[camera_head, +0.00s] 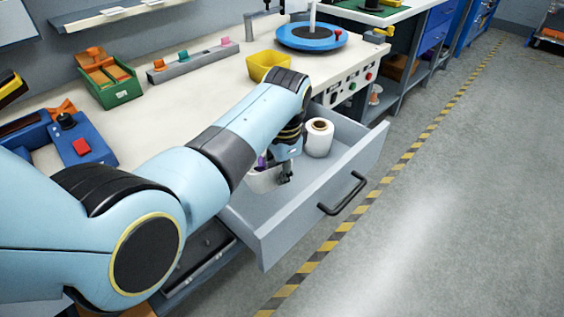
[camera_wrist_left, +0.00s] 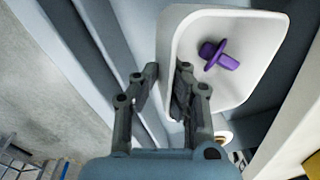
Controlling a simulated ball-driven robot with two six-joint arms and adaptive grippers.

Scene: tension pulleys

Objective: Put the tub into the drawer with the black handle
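The tub (camera_head: 262,181) is white with rounded corners and is inside the open grey drawer (camera_head: 330,190), at its left part. The drawer has a black handle (camera_head: 342,194) on its front. In the left wrist view the tub (camera_wrist_left: 245,40) holds a purple flanged piece (camera_wrist_left: 219,55). My left gripper (camera_head: 286,174) reaches down into the drawer at the tub's right side. In the wrist view its fingers (camera_wrist_left: 168,72) are close together on either side of the tub's wall and look shut on it. Whether the tub touches the drawer floor is hard to tell. My right gripper is not in view.
A white roll (camera_head: 319,138) stands in the drawer behind the gripper. On the bench above are a yellow bin (camera_head: 267,66), a blue turntable (camera_head: 312,37) and a green tray (camera_head: 121,91). The floor right of the drawer is clear.

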